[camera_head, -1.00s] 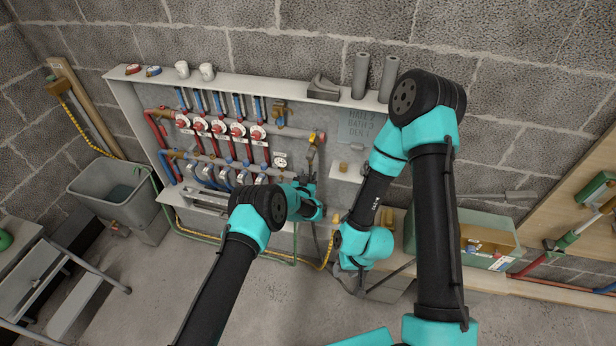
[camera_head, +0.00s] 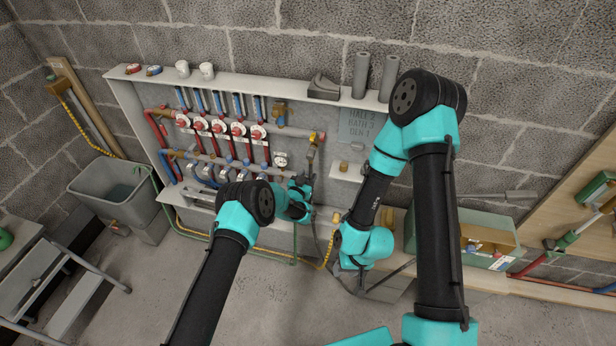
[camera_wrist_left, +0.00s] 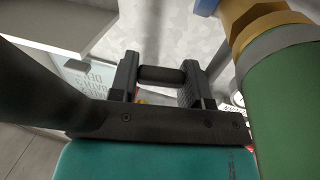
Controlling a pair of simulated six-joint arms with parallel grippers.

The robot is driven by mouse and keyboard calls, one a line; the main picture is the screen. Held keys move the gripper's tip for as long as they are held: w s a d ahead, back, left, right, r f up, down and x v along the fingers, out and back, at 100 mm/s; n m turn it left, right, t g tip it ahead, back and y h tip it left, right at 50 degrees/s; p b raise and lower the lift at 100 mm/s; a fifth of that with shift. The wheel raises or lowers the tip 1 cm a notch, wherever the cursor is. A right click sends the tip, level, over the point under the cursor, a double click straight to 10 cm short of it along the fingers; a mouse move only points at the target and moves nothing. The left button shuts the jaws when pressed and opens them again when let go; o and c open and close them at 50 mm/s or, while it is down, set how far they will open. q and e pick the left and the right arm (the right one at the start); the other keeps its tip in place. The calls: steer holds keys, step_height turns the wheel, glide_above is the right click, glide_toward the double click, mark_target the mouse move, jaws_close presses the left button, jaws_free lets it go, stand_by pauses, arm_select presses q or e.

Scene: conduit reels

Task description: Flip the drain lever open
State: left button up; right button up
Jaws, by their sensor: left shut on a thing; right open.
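The drain lever's dark round grip (camera_wrist_left: 162,75) shows in the left wrist view, lying crosswise between the two fingers of my left gripper (camera_wrist_left: 160,82), which is shut on it. A brass fitting (camera_wrist_left: 262,28) and a green hose (camera_wrist_left: 288,105) stand close on the right there. In the head view my left gripper (camera_head: 304,183) is at the lower right end of the pipe manifold (camera_head: 235,160); the lever is too small and covered to make out. My right gripper (camera_head: 338,240) is open, low and to the right, apart from the manifold, partly hidden by its own wrist.
A grey tub (camera_head: 110,190) stands left of the manifold. A ledge (camera_head: 240,82) with cups and grey tubes runs above it. A green crate (camera_head: 480,235) sits on the bench at right, and a step stool (camera_head: 65,290) stands lower left. The middle floor is open.

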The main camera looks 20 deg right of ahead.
arm_select(q)
steer(key=a+m+g+h, duration=0.1)
steer(key=m+g+h, duration=0.1)
steer(key=m+g, duration=0.1)
steer(key=s+a+m+g+h, duration=0.1)
steer(key=m+g+h, duration=0.1)
steer(key=g, duration=0.3)
steer(key=a+m+g+h, duration=0.1)
steer(key=m+g+h, duration=0.1)
steer(key=m+g, duration=0.2)
steer(key=shift+s+g, duration=0.2)
steer(key=shift+g, duration=0.1)
steer(key=shift+a+m+g, duration=0.15)
steer(key=shift+m+g, duration=0.45)
steer(key=shift+g, duration=0.3)
steer(key=shift+a+m+g, duration=0.15)
steer(key=shift+m+g, duration=0.45)
steer(key=shift+g, duration=0.3)
steer(key=o, duration=0.9)
steer(key=shift+a, duration=0.1)
steer(key=a, duration=0.5)
steer(key=w+a, duration=0.1)
steer(key=a, duration=0.5)
steer(key=w+a, duration=0.1)
steer(key=a, duration=0.5)
steer(key=shift+w, duration=0.15)
